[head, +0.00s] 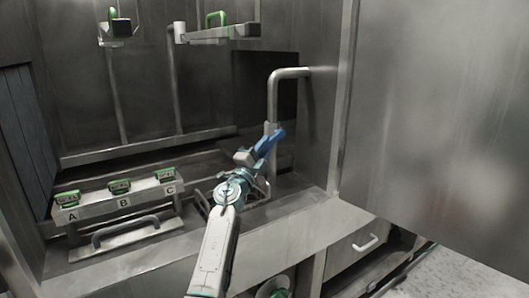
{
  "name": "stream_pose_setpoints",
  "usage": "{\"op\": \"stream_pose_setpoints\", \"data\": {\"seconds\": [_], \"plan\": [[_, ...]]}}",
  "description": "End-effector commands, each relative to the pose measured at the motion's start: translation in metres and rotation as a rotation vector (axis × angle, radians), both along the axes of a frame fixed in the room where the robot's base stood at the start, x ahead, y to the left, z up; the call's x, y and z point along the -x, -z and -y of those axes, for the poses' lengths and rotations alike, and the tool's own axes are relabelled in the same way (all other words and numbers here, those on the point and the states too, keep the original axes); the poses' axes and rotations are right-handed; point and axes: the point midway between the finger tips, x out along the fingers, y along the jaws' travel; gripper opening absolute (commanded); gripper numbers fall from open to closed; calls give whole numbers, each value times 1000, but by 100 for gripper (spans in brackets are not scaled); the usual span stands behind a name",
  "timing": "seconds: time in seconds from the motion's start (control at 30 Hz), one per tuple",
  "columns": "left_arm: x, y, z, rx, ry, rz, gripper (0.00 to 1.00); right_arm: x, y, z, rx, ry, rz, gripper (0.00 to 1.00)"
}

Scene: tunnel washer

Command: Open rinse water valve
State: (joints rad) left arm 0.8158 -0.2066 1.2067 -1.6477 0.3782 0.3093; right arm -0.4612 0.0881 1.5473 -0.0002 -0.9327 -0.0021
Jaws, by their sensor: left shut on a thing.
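A grey pipe (273,95) bends out of the steel wall and runs down at the middle of the head view. A blue valve handle (275,136) shows at the pipe's lower part, slanting up to the right. My left gripper (259,151) reaches up from the bottom and is shut on the blue handle. The gripper covers part of the handle and the valve body, so the exact grip is hard to see. No label on the valve can be read. My right gripper is out of view.
A rack with green-topped pieces marked A, B and C (123,201) stands at left, behind a grey bar handle (125,231). A large steel panel (440,120) fills the right. A drawer (350,248) is below. Green-handled fittings (118,27) hang above.

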Motion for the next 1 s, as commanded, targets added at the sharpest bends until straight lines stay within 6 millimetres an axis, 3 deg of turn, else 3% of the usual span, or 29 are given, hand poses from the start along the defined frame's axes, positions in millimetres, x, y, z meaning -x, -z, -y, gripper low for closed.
{"op": "stream_pose_setpoints", "data": {"seconds": [0.37, 0.4, 0.5, 0.93, 1.0], "plan": [[0, -1, -1, 4, -2, 3, 0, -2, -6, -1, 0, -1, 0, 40], [0, -1, -1, 4, -2, 3, 22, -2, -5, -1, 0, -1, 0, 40], [0, -1, 0, 4, -2, 3, 42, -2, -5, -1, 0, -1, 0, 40], [7, 4, -4, 4, -1, 1, 42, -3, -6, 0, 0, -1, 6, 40], [14, 8, -8, 3, -2, 1, 42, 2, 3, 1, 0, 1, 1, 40]]}}
